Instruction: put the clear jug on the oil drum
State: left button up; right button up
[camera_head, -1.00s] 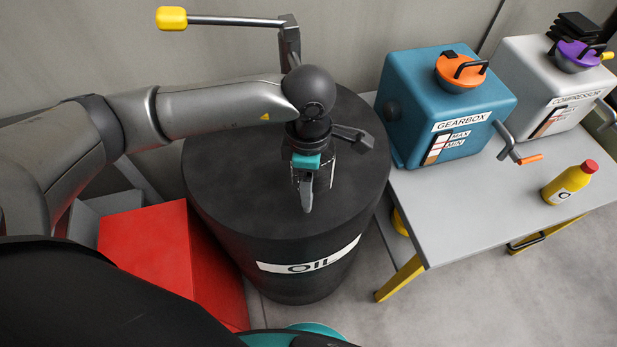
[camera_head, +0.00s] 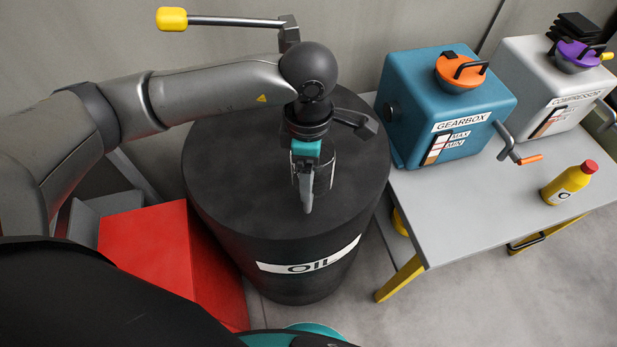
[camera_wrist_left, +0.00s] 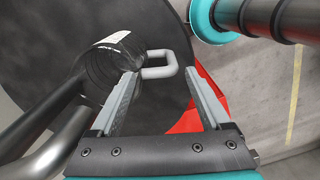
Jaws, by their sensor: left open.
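The clear jug (camera_head: 325,166) stands on the black top of the oil drum (camera_head: 235,180), partly hidden behind my left gripper (camera_head: 310,192) in the head view. In the left wrist view the jug (camera_wrist_left: 104,62) shows as a see-through cylinder with a dark rim, and its pale handle (camera_wrist_left: 166,72) points toward the gripper's side. My left gripper (camera_wrist_left: 161,78) is open, with one finger on each side of the handle's line; I cannot tell whether either finger touches it. My right gripper is not in view.
A red box (camera_head: 160,245) stands left of the drum. Right of it, a grey table (camera_head: 450,220) holds a blue gearbox (camera_head: 425,105), a white compressor (camera_head: 545,85) and a yellow oil bottle (camera_head: 567,186). A lever with a yellow knob (camera_head: 171,18) juts out behind the drum.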

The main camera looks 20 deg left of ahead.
pick_arm(q)
notch_tip(320, 180, up, 9)
jog(key=shift+w+f, duration=0.1)
dwell(1.4)
